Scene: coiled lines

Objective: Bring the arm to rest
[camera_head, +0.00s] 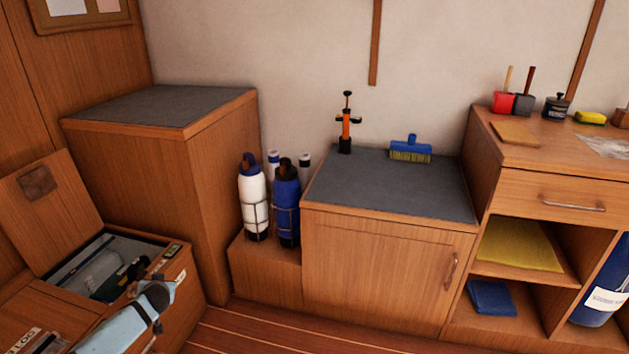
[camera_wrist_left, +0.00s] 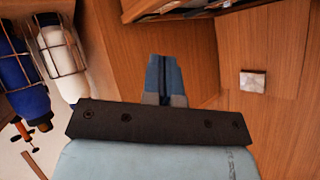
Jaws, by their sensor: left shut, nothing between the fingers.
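My left arm, light blue with a dark band, comes in at the lower left of the head view. Its gripper (camera_head: 162,289) is in front of the open locker (camera_head: 178,296), above the floor side. In the left wrist view the gripper's two blue-grey fingers (camera_wrist_left: 163,78) are together with nothing between them. My right arm and gripper are not in view.
The open locker holds several items, partly hidden. A white bottle (camera_head: 254,205) and a blue bottle (camera_head: 287,208) stand in wire holders. An orange-black pump (camera_head: 346,130) and a blue brush (camera_head: 411,150) are on the dark-topped cabinet (camera_head: 400,190). The wooden floor (camera_head: 260,335) is clear.

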